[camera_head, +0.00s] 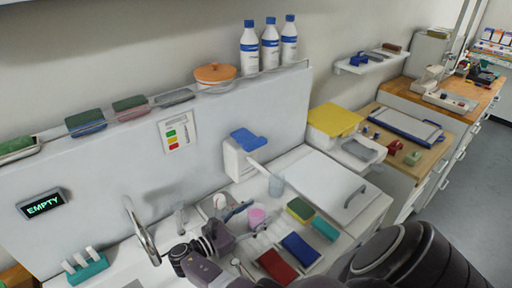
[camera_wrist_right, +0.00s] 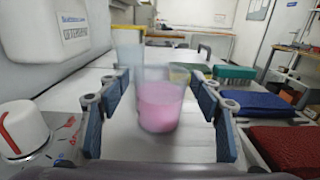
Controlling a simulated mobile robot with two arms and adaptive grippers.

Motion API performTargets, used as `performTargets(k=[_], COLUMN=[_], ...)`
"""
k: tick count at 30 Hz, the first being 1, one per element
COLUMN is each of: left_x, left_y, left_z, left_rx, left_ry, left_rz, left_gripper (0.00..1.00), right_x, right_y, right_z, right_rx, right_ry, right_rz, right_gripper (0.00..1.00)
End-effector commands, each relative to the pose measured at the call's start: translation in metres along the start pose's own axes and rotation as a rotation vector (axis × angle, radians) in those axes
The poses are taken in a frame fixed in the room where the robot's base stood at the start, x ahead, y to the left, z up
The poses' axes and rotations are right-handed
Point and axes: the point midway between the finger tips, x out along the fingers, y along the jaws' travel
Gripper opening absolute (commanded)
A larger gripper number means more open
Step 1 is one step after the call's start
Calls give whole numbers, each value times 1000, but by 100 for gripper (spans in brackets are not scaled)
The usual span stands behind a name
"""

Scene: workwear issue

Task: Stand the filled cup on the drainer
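The cup (camera_head: 257,217) holds pink liquid and stands upright on the worktop by the sink; it also shows in the right wrist view (camera_wrist_right: 160,106). My right gripper (camera_head: 241,220) is beside it, and its fingers (camera_wrist_right: 160,112) stand apart on either side of the cup with gaps showing. A pale ribbed surface (camera_head: 261,241), possibly the drainer, lies just in front of the cup. My left gripper is not in view.
A detergent dispenser (camera_head: 236,160) with a blue top stands behind; a translucent vessel (camera_head: 276,186) is near it. A green-yellow sponge (camera_head: 300,209), teal brush (camera_head: 325,228), blue cloth (camera_head: 300,248) and red cloth (camera_head: 277,265) lie to the right. The tap (camera_head: 140,228) rises at left.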

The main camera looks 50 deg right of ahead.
Motion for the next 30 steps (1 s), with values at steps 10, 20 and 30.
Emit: performTargets(k=[10, 20, 30], left_x=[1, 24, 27], left_y=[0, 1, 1], left_z=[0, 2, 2], left_rx=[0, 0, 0], left_ry=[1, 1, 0], left_rz=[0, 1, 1], left_gripper=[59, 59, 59], right_x=[-6, -60, -76], right_y=[0, 0, 0], right_z=[1, -1, 3], right_rx=[0, 0, 0], right_ry=[1, 2, -1], right_rz=[2, 2, 0], right_gripper=[59, 59, 59])
